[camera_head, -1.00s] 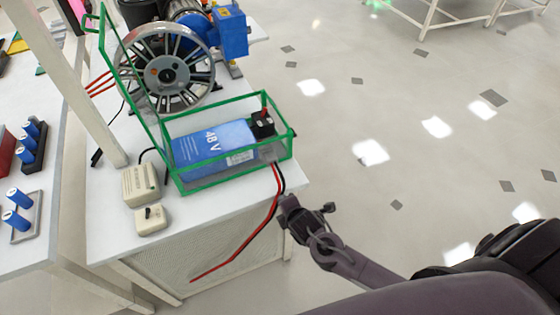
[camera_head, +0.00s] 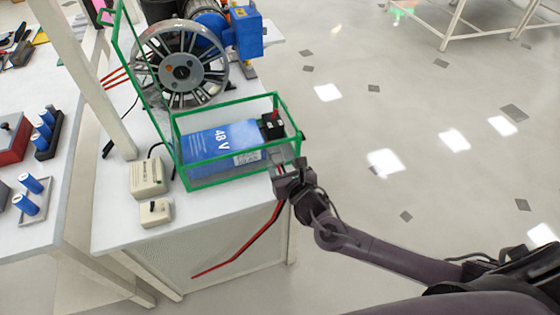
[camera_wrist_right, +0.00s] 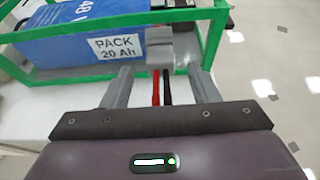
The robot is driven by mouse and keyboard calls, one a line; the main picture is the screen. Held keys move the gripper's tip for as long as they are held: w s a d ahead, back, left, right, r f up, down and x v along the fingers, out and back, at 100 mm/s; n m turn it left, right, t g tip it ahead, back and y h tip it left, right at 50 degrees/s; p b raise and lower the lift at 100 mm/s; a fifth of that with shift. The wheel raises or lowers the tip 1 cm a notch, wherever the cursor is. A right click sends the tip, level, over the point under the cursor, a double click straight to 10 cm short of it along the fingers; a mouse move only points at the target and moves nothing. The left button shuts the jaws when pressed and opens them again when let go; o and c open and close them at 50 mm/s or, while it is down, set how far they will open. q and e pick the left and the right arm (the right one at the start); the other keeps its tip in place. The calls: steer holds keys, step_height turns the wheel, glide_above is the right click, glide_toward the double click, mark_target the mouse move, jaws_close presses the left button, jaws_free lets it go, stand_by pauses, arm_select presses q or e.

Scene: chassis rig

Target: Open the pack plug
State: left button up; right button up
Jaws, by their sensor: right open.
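The blue battery pack (camera_head: 210,142), marked 48 V, lies inside a green frame (camera_head: 240,177) on the white bench. In the right wrist view the pack (camera_wrist_right: 75,42) shows its label. The grey pack plug (camera_wrist_right: 159,47) is at the pack's near end, with a red and a black cable running from it toward me. In the head view the plug (camera_head: 281,154) is partly hidden by my gripper. My right gripper (camera_head: 284,168) is open at the frame's right corner. In the wrist view its fingers (camera_wrist_right: 162,82) straddle the cables just short of the plug. My left gripper is out of view.
A spoked wheel and motor (camera_head: 180,70) stand behind the frame. Two beige boxes (camera_head: 149,178) sit to its left. A white post (camera_head: 95,85) rises at the bench's left. The red cable (camera_head: 240,250) hangs over the front edge.

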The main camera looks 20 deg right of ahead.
mark_target(280, 162)
steer(key=shift+x, duration=2.2)
steer(key=shift+c, duration=0.2)
